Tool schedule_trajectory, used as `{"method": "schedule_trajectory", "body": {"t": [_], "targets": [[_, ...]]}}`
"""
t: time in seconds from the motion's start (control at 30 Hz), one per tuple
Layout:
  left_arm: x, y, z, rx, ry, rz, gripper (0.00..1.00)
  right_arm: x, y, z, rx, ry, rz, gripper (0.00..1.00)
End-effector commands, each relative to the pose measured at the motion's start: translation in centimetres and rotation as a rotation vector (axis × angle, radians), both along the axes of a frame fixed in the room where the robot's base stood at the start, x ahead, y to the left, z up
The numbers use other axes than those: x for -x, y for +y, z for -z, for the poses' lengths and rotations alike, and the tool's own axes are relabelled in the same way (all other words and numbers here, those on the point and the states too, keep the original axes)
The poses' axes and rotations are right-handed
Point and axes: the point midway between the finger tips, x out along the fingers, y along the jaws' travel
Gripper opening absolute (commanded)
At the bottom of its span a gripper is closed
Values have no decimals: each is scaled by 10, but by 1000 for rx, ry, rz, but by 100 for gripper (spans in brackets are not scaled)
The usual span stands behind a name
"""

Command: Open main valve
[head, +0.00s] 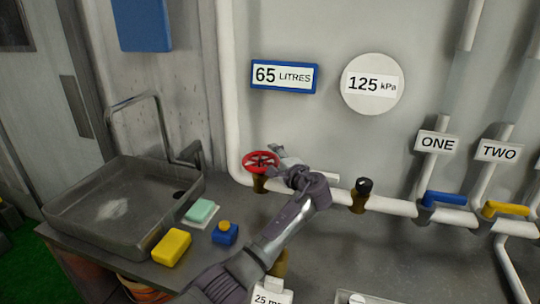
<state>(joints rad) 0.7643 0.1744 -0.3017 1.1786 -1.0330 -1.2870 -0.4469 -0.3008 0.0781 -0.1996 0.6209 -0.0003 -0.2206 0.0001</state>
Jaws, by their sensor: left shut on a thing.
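A red round valve wheel (260,161) sits on a brass fitting on the white pipe, left of centre in the head view. My left gripper (280,163) is at the right side of the wheel, shut on its rim, with the fingers partly hidden by the wrist. My left arm reaches up to it from the bottom of the view. My right gripper is not in view.
A black knob (365,186), a blue lever (445,198) and a yellow lever (504,208) lie along the pipe to the right. A metal sink (75,205), yellow sponge (171,247) and blue block (224,235) are at left. Displays read 65 LITRES (284,76) and 125 kPa (372,84).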

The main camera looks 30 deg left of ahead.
Motion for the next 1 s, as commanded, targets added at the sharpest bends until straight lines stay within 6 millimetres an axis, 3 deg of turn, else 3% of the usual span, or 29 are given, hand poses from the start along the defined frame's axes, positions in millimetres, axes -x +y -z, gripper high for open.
{"method": "schedule_trajectory", "body": {"t": [0.03, 1.0], "targets": [[-1, -9, -13, -7, -19, 12, 44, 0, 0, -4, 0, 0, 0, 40], [31, -69, -7, -1, -14, 11, 44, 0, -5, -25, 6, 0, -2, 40]]}}
